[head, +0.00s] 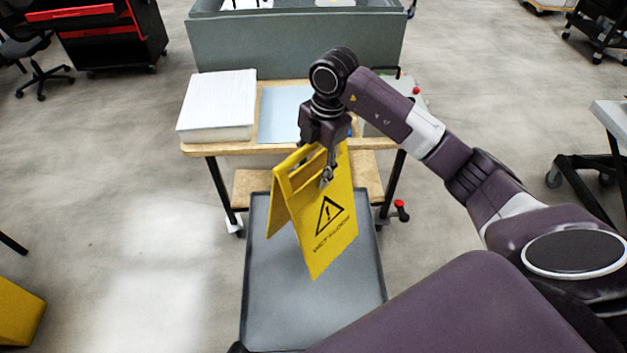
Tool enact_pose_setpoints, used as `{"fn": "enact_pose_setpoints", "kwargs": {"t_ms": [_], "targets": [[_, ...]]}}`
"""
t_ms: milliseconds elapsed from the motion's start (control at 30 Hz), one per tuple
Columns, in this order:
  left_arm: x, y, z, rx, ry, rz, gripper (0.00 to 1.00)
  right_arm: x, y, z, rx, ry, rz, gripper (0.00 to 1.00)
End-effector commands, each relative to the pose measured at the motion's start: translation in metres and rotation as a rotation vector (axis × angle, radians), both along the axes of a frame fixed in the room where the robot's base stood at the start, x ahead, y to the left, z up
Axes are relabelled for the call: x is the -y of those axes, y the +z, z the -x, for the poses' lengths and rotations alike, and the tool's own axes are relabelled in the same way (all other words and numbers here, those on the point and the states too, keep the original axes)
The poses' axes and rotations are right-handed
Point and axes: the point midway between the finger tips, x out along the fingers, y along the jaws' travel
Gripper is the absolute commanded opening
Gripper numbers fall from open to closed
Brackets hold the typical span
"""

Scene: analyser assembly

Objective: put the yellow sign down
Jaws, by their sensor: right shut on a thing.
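The yellow sign (337,226) is a folding floor sign with a black warning triangle and lettering. My right gripper (327,178) is shut on the sign near its top, by the handle slot. The sign hangs tilted, its two panels spread apart, in front of the wooden table. In the picture it lies over a grey tray-like surface (265,310); I cannot tell whether its lower edge touches that surface. My left gripper is not in view.
The wooden table (210,149) carries a white stack of paper (217,105) and a light blue sheet (281,113). A grey bin (290,45) stands behind. A yellow object (15,312) is at the lower left. Open floor lies left of the tray.

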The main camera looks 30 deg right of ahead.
Motion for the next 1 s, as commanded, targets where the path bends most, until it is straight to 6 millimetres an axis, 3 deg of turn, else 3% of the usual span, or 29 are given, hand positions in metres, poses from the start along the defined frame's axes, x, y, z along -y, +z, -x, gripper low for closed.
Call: {"fn": "enact_pose_setpoints", "kwargs": {"t_ms": [500, 833, 867, 1000], "targets": [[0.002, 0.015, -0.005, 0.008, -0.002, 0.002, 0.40, -0.001, -0.054, -0.001, 0.003, 0.001, -0.002, 0.00], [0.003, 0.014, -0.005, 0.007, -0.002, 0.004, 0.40, -0.001, -0.058, -0.001, 0.005, 0.001, -0.001, 0.00], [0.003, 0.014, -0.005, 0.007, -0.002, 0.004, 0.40, 0.000, -0.059, 0.000, 0.002, 0.001, -0.001, 0.48], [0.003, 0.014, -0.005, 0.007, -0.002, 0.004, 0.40, 0.000, -0.058, 0.000, 0.001, 0.000, 0.000, 0.63]]}}
